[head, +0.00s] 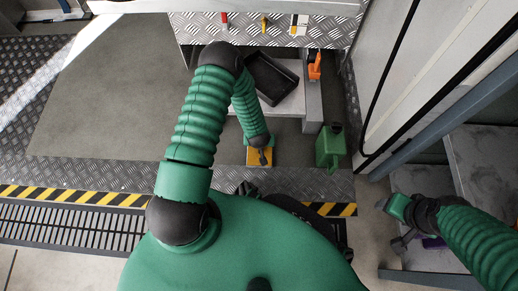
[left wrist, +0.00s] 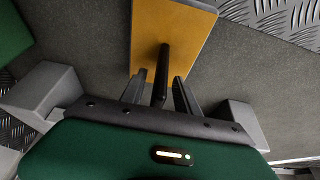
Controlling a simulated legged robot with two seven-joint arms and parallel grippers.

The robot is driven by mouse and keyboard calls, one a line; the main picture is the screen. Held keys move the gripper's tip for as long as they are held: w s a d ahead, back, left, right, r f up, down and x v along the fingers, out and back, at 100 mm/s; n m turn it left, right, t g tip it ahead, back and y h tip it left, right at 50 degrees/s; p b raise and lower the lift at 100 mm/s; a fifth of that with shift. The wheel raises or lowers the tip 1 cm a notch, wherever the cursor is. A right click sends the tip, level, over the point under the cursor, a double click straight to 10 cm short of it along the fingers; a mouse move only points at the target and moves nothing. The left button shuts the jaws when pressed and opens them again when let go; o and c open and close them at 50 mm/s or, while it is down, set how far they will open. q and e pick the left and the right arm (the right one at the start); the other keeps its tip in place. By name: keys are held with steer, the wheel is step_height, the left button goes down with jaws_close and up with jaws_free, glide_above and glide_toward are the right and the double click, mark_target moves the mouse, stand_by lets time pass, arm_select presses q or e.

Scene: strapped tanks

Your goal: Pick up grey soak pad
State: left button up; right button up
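A flat yellow-orange board (head: 254,157) with an upright black handle lies on the grey floor in front of me. In the left wrist view the board (left wrist: 185,40) has a pale edge, and its black handle (left wrist: 162,75) stands up between the two fingers. My left gripper (head: 262,155) is over the board. In the left wrist view its fingers (left wrist: 162,90) are apart, with a gap seen on each side of the handle. I cannot clearly pick out a separate grey soak pad. My right gripper (head: 388,208) is at the right, its fingers too small to read.
A green jerry can (head: 330,147) stands right of the board. Behind are a black tray (head: 272,78) and an orange spray bottle (head: 315,66). A tread-plate shelf (head: 280,30) holds small items. White panels (head: 400,70) bound the right side. Grey floor (head: 100,90) at left is clear.

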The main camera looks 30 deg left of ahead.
arm_select(q)
steer(key=shift+d+r, duration=0.1)
steer(key=shift+r, duration=0.3)
steer(key=shift+c, duration=0.5)
steer(key=shift+d, duration=0.15)
steer(key=shift+c, duration=1.2)
steer(key=c, duration=0.5)
steer(key=shift+a, duration=0.2)
jaws_close()
